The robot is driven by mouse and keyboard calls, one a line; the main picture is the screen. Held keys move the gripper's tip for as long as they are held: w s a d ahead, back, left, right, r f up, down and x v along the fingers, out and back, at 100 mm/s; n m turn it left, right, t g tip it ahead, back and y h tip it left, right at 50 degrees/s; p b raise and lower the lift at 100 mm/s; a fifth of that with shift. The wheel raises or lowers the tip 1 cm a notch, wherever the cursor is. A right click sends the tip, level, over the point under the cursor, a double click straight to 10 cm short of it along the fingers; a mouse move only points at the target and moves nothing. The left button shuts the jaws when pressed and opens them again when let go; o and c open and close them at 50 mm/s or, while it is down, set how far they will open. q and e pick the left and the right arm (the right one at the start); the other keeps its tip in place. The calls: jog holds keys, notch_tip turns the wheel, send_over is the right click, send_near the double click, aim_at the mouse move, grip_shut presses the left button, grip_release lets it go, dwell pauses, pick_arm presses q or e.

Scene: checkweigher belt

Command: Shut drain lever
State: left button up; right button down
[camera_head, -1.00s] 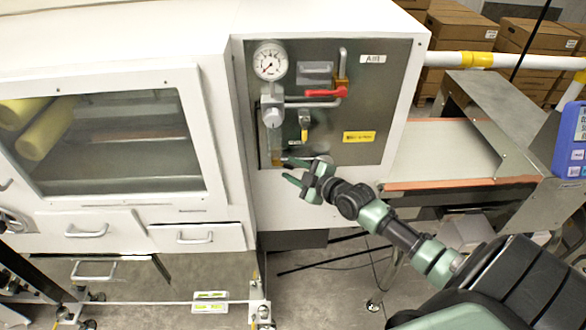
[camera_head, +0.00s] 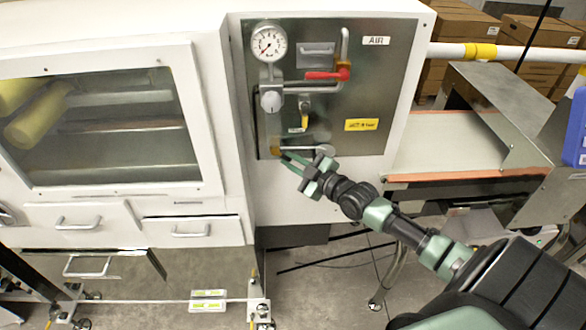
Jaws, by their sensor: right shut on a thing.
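The steel air panel (camera_head: 400,90) carries a filter unit (camera_head: 271,101) at its left side, below a round gauge (camera_head: 268,44). A small brass drain fitting (camera_head: 275,148) sits at the unit's lower end. A thin grey lever (camera_head: 308,149) runs right from it, roughly level, to a rounded end. My right gripper (camera_head: 287,157) is at this lever, near the fitting. Its green fingers are shut on the drain lever and partly hide it. My left gripper is out of view.
A red handle (camera_head: 325,75) lies level above, and a yellow-handled valve (camera_head: 304,121) hangs close over the drain lever. A yellow label (camera_head: 361,125) is to the right. A conveyor belt (camera_head: 450,141) lies right of the panel, and a windowed white cabinet (camera_head: 205,130) left.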

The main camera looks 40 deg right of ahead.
jog(key=a+f+m+t+b, duration=0.1)
jog(key=m+t+b, duration=0.1)
jog(key=m+b, duration=0.1)
jog(key=w+a+m+t+h+b, duration=0.1)
jog(key=m+t+b, duration=0.1)
jog(key=b, duration=0.3)
jog(key=f+m+t+b, duration=0.1)
jog(key=m+t+b, duration=0.1)
jog(key=m+b, duration=0.1)
jog(key=shift+w+a+f+m+b, duration=0.35)
jog(key=shift+w+a+m+b, duration=0.05)
jog(key=shift+b, duration=0.35)
jog(key=shift+t, duration=0.3)
jog(key=c, duration=1.5)
grip_release()
jog(key=shift+o, duration=0.2)
